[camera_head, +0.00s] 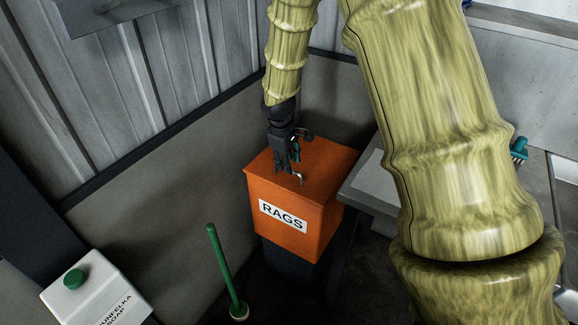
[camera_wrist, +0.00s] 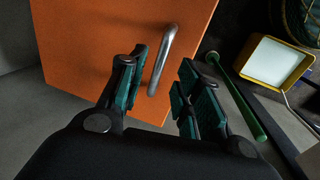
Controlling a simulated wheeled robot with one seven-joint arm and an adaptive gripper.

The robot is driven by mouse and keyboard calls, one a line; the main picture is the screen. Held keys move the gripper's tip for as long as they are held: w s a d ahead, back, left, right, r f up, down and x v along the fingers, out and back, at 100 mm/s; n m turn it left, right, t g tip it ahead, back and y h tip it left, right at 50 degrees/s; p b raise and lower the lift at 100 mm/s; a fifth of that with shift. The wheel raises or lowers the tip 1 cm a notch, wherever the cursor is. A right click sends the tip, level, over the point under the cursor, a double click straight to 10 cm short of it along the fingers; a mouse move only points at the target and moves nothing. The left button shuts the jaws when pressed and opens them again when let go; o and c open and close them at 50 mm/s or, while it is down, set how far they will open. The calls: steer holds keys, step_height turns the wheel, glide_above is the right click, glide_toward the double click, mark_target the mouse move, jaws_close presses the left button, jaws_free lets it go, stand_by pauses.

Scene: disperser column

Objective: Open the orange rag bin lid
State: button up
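The orange rag bin (camera_head: 292,231), labelled RAGS, stands in the corner with its lid (camera_head: 326,158) lying flat and closed on top. A curved metal handle (camera_head: 300,178) sits on the lid near its front edge. In the wrist view the orange lid (camera_wrist: 85,40) fills the upper left, and the handle (camera_wrist: 164,58) rises from it. My gripper (camera_head: 288,167) hangs down over the lid, just behind the handle. In the wrist view my gripper (camera_wrist: 163,82) is open, with the handle between the lines of its two fingers. I cannot tell whether a finger touches it.
A grey bench (camera_head: 369,186) stands close to the bin's right side. A green pole (camera_head: 226,270) stands in front on the left. A white soap dispenser (camera_head: 92,295) is at bottom left. Walls close in behind the bin. The wrist view shows a yellow-framed lamp (camera_wrist: 272,63) at right.

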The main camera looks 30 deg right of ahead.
steer(key=shift+x, duration=1.6)
jaws_close()
